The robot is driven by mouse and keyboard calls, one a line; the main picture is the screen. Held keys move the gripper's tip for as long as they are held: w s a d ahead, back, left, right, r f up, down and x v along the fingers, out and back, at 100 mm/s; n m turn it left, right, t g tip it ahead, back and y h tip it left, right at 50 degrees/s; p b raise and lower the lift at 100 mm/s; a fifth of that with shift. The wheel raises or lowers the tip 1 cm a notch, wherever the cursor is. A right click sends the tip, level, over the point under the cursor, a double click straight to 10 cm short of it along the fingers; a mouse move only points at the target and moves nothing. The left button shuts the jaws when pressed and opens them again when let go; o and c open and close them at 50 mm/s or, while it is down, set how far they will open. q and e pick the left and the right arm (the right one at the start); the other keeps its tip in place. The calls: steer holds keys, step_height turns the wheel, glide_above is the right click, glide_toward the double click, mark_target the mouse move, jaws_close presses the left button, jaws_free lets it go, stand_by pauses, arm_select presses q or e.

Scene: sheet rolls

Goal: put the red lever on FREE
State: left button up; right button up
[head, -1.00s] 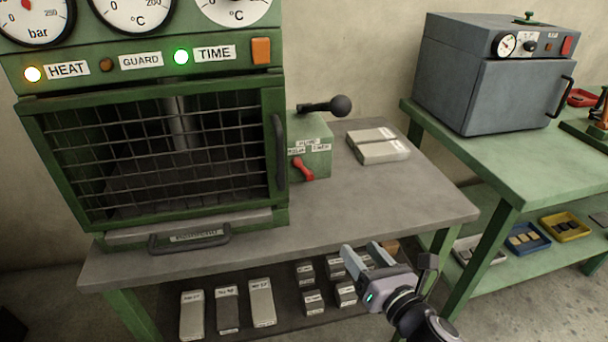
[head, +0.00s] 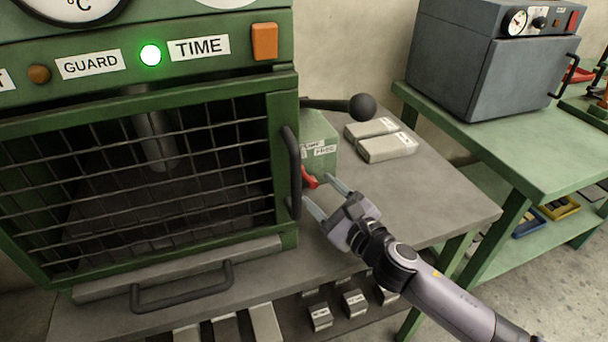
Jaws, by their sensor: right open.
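The red lever (head: 310,178) sits low on the front of the green box (head: 320,146) at the right side of the green press. Its lower end and pivot are partly hidden behind the press's door handle. A label reading FREE (head: 325,151) is on the box above and right of the lever; another label beside it is partly covered. My right gripper (head: 322,195) is open, its two fingertips close around the lever's red end, one above right and one below left. I cannot tell whether they touch it. My left gripper is not in view.
The mesh guard door (head: 140,185) with its dark vertical handle (head: 292,172) stands just left of my right fingers. A black ball-ended lever (head: 362,107) sticks out above the box. Two pale blocks (head: 386,147) lie on the bench behind. The bench's right part is clear.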

mark_target(304, 175)
steer(key=shift+x, duration=2.9)
steer(key=shift+d+b, duration=0.1)
steer(key=shift+b, duration=0.2)
jaws_close()
